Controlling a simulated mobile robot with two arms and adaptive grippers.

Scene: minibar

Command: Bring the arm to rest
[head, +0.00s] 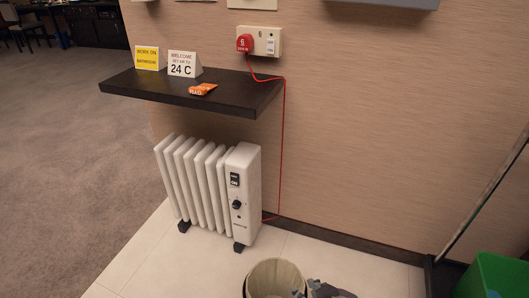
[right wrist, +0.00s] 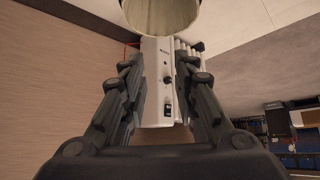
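My right gripper (right wrist: 160,75) is open in the right wrist view, with a finger on each side and nothing visibly held between them. A white oil heater (right wrist: 155,85) shows upside down beyond the gap between the fingers. In the head view the heater (head: 242,195) stands upright on the floor below the shelf. Dark grey parts at the bottom edge of the head view, beside the bin, look like my gripper, mostly cut off. My left gripper is not in view.
A round beige bin (head: 275,278) stands at the bottom; it also shows in the right wrist view (right wrist: 160,15). A dark shelf (head: 240,95) carries signs and an orange packet (head: 203,89). A red cord runs from the plug (head: 244,42) to the heater. A green bin (head: 495,275) is at right.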

